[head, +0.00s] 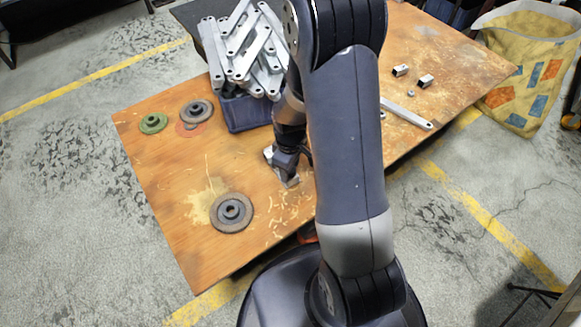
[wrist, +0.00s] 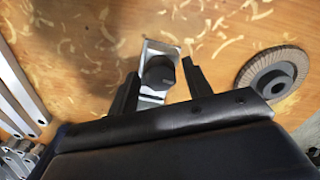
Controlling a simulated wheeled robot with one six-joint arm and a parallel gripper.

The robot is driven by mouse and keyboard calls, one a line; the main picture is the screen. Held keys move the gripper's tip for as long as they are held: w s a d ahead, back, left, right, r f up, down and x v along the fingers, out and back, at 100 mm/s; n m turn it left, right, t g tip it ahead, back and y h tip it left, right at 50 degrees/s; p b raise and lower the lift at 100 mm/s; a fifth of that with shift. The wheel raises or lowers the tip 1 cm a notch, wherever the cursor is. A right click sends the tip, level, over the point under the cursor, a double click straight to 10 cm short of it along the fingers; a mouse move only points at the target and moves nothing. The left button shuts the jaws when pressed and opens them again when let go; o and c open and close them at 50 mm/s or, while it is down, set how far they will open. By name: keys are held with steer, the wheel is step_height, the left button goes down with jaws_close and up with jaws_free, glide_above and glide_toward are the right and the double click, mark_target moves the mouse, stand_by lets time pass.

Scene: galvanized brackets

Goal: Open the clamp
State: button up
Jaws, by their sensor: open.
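The clamp (wrist: 163,47) is a small silvery metal piece with a black round knob (wrist: 158,72), seen near the top middle of the wrist view. It lies on the wooden table (head: 165,190); in the head view its metal end (head: 291,182) shows just below my gripper (head: 287,163). My gripper (wrist: 160,80) is open, with one dark finger on each side of the knob in the wrist view. I cannot tell whether the fingers touch it. My gripper and arm hide part of the clamp in the head view.
A grinding disc (head: 231,213) lies left of the clamp. Green (head: 152,123) and grey (head: 196,111) discs lie farther back. A blue bin (head: 245,114) heaped with galvanized brackets (head: 240,50) stands behind my gripper. A loose bar (head: 408,114) and small blocks (head: 425,81) lie at right.

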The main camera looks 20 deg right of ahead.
steer(key=shift+r+p, duration=2.4)
steer(key=shift+r, duration=0.7)
steer(key=shift+f, duration=0.1)
step_height(320, 180, down, 6)
steer(key=b, duration=0.5)
steer(key=shift+f, duration=0.2)
steer(key=shift+r+m, duration=0.2)
steer(key=shift+m, duration=0.4)
steer(key=m, duration=0.4)
